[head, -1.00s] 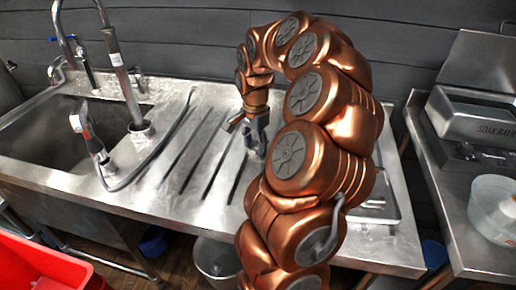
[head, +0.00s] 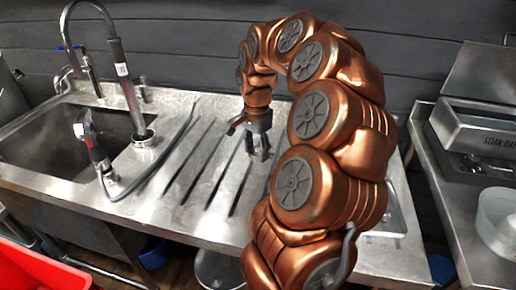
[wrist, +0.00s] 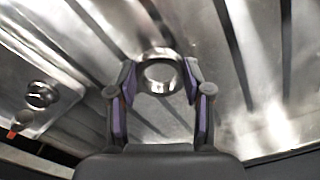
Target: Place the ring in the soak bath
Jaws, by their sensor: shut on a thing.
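My gripper (head: 258,152) points down over the ribbed steel drainboard right of the sink. In the wrist view its two fingers (wrist: 160,92) are shut on a shiny metal ring (wrist: 160,53), which sits between the fingertips with its hole facing the camera. In the head view the ring cannot be made out clearly between the fingers. Whether it still touches the drainboard cannot be told. The soak bath (head: 487,131) is a labelled steel box on the counter at the far right, with a raised panel behind it. Its inside is mostly hidden.
A sink (head: 75,140) with a tall tap (head: 122,70) and a spray handle (head: 92,150) lies to the left. A clear round container (head: 497,215) stands in front of the soak bath. A gap separates the drainboard (head: 215,130) from the right counter (head: 450,190). A red bin (head: 35,268) is at lower left.

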